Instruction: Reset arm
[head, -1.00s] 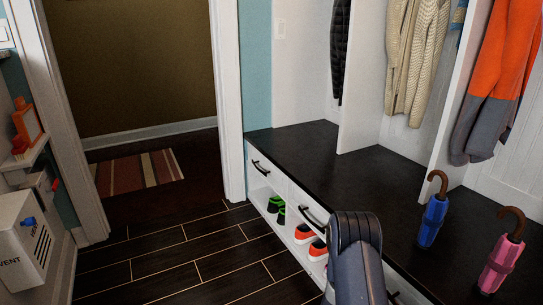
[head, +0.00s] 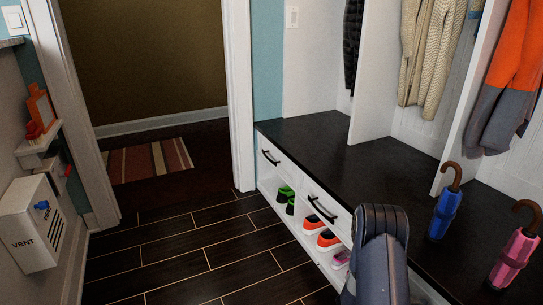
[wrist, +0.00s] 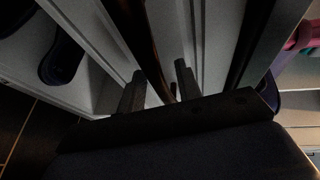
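My arm (head: 382,250) shows in the head view, rising at the bottom right in front of the bench's shoe shelf. My gripper is hidden there. In the wrist view my gripper (wrist: 158,85) has its two dark fingers spread apart. White panels and a dark strip show in and beyond the gap. The picture is dim, and I cannot tell how near the strip is. I see nothing clamped between the fingers.
The dark-topped bench (head: 320,145) has white drawers with black handles (head: 322,208). A blue umbrella (head: 444,213) and a pink umbrella (head: 514,258) stand on it. Shoes (head: 328,240) sit below. A white vent box (head: 30,222) is at left. The tiled floor (head: 190,250) is clear.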

